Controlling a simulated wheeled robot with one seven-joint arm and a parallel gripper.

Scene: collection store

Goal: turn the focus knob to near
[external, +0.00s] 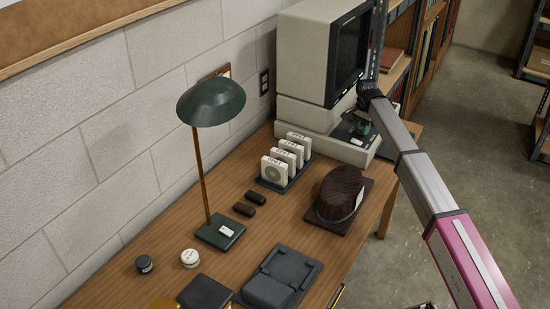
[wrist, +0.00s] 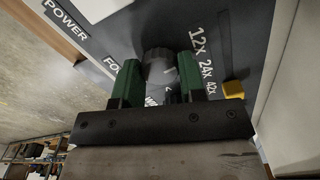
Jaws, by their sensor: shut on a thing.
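The dark round focus knob (wrist: 158,65) sits on the dark panel of the machine in the wrist view, beside a label that starts with "FO". A pale mark shows on the knob, but its setting cannot be read. My gripper (wrist: 158,82) has its two green fingers shut on the knob, one on each side. In the external view my gripper (external: 355,125) is at the front base of the beige reader (external: 304,50) with a dark screen. The knob itself cannot be made out there. Part of the label below the knob is hidden by my gripper.
The panel also has a "POWER" label (wrist: 66,18), "12x 24x 42x" markings (wrist: 203,62) and a yellow piece (wrist: 233,89) close to the right finger. On the wooden desk (external: 290,222) are a green lamp (external: 211,101), upright white boxes (external: 275,170) and a dark round object (external: 337,193).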

